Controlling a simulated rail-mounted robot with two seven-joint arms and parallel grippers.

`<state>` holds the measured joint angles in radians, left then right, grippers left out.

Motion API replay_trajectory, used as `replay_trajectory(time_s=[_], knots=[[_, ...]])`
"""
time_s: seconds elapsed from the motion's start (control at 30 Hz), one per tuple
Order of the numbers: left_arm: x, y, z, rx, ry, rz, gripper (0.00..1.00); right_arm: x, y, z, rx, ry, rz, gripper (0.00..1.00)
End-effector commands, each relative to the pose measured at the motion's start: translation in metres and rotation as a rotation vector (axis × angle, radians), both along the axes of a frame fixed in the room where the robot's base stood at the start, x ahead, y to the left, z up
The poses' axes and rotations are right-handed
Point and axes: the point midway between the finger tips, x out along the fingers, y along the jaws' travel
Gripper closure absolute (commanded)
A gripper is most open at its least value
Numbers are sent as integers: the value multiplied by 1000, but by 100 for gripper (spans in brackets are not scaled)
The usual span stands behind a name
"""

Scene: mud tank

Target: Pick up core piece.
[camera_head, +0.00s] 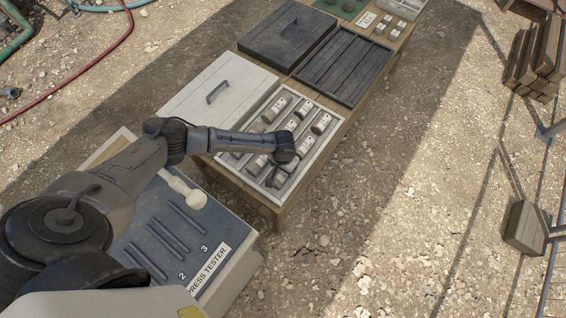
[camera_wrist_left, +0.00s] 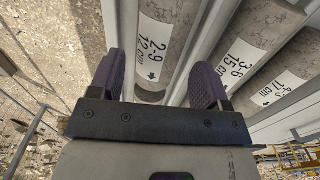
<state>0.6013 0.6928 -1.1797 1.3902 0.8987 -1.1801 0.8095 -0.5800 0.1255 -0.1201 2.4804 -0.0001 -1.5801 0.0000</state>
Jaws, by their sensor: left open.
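A pale core tray (camera_head: 334,125) with dividers holds several grey stone core pieces, such as one (camera_head: 321,123) near its right side. My left gripper (camera_wrist_left: 158,75) is open over the tray. Its two purple-grey fingers stand on either side of a core piece labelled 2-9, 12 cm (camera_wrist_left: 170,38), which lies in its channel. In the head view my left arm hides part of the tray, and the fingers are hard to make out there.
A white lid (camera_head: 205,82) and dark lid (camera_head: 270,45) lie on the wooden table (camera_head: 359,111), beside a black slotted tray (camera_head: 345,65). The press tester (camera_head: 225,235) stands in front. Wooden beams (camera_head: 535,55) lie far right. Open gravel lies right of the table.

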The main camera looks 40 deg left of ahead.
Motion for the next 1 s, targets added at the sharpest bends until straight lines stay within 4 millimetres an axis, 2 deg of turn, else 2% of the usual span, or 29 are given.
replay_trajectory(time_s=[0.3,0.47,0.7,1.0], knots=[[-1,0,-41,1,1,0,30,0,2,-9,7,0,-5,57],[-1,0,-49,0,1,0,30,0,3,-10,10,-1,-6,57],[-1,0,-49,0,1,-1,30,0,3,-10,10,-1,-6,57],[-1,0,-49,0,0,0,57,0,1,-10,4,0,-3,57]])
